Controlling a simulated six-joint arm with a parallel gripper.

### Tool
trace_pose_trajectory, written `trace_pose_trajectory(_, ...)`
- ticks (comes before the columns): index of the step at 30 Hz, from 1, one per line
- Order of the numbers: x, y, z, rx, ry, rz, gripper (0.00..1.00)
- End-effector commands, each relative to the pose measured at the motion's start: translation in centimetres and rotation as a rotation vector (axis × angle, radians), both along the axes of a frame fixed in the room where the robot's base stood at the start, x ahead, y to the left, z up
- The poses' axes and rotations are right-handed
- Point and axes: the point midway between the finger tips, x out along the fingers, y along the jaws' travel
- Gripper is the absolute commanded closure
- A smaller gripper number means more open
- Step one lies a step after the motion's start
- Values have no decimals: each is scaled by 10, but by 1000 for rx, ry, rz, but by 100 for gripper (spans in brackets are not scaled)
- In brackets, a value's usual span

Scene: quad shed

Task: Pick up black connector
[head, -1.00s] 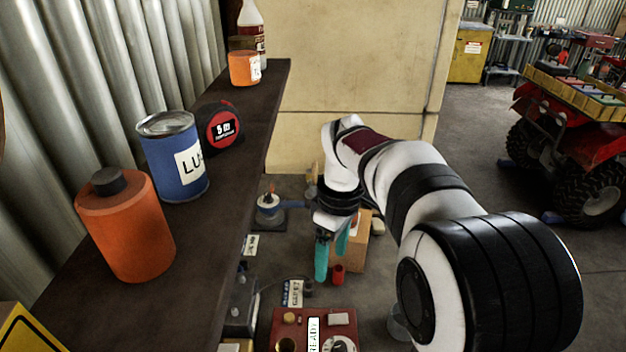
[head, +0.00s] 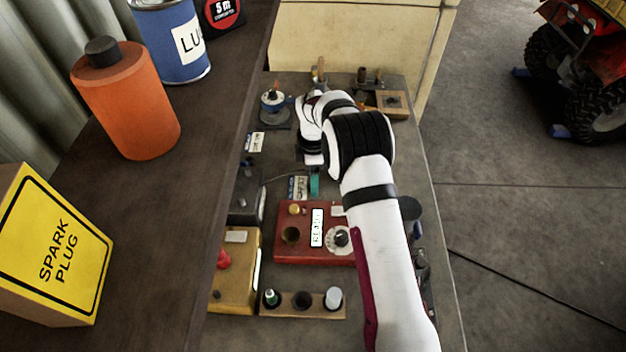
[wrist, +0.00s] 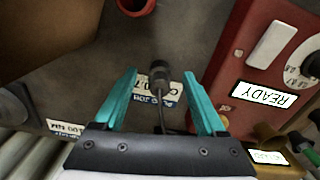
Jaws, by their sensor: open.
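The black connector (wrist: 159,70) shows in the wrist view as a small dark cylinder with a thin black cable running toward my gripper. It lies by a white and blue label (wrist: 158,98) on the grey bench. My gripper (wrist: 160,75) has its two teal fingers spread, one on each side of the connector in the picture. I see no finger touching it, and the height gap is hard to judge. In the head view my gripper (head: 314,183) is low over the bench, and the connector is hidden there.
The red box (head: 290,255) with a READY label stands close to the fingers. A dark box (head: 243,208), a yellow box (head: 232,270) and a small rack (head: 330,312) are nearer. The brown shelf (head: 170,210) overhangs the left. A red cup (wrist: 135,4) is at the wrist view's top.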

Motion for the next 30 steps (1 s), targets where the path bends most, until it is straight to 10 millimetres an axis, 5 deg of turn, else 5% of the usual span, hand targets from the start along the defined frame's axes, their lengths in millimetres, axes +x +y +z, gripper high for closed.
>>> trace_pose_trajectory(8,0,0,-10,0,-1,-1,27)
trace_pose_trajectory(21,0,0,-9,0,0,-1,100)
trace_pose_trajectory(30,0,0,-8,0,-1,-1,100)
